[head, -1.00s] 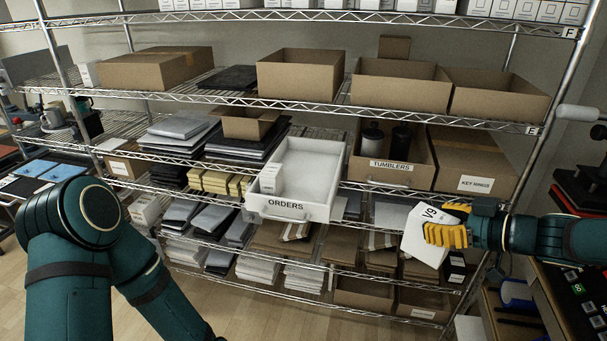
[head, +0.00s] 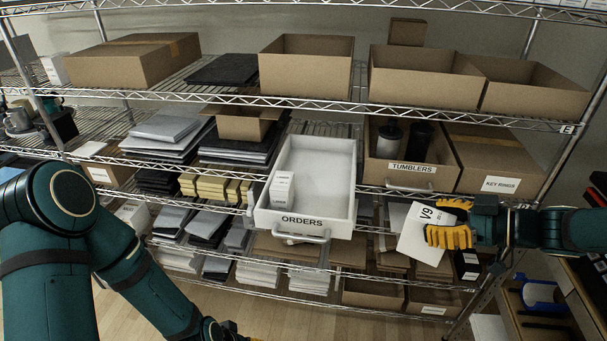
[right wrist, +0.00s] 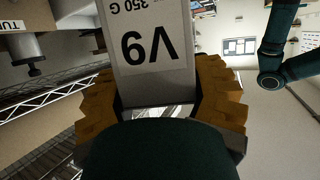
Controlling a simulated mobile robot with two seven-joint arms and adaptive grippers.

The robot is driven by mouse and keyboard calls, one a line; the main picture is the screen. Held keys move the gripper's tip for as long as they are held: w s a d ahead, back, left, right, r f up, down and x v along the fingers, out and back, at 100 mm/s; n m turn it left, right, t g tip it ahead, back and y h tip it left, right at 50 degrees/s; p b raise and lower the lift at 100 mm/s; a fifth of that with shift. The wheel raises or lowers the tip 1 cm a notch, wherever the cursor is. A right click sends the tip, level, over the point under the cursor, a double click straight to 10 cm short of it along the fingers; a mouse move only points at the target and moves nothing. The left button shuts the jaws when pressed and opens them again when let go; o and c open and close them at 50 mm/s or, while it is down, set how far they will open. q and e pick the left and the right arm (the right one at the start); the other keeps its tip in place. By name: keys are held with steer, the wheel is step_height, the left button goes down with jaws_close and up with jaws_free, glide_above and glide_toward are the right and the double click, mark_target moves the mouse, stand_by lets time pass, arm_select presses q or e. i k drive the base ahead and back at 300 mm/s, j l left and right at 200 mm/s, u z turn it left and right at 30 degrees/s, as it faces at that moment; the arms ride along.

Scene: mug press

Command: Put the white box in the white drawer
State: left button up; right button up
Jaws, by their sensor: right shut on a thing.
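My right gripper (head: 452,225) is shut on a white box (head: 418,232) marked V9. It holds the box tilted, in front of the shelf and to the right of the drawer. In the right wrist view the box (right wrist: 147,50) sits between the two yellow fingers (right wrist: 152,95). The white drawer (head: 330,170), labelled ORDERS, is pulled out from the shelf, open at the top. A small white box (head: 283,188) stands inside it at the left; the rest of its floor is bare. My left gripper (head: 238,334) shows only partly at the bottom edge; its fingers are mostly cut off.
A TUMBLERS carton (head: 398,168) with dark tumblers and a KEY RINGS carton (head: 495,184) stand right of the drawer. Stacked dark and grey packs (head: 165,135) lie to its left. Large cardboard boxes (head: 305,75) fill the shelf above. A metal post (head: 560,165) stands at the right.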

mark_target(300, 185)
steer(key=i+j, duration=1.15)
steer(key=i, duration=0.05)
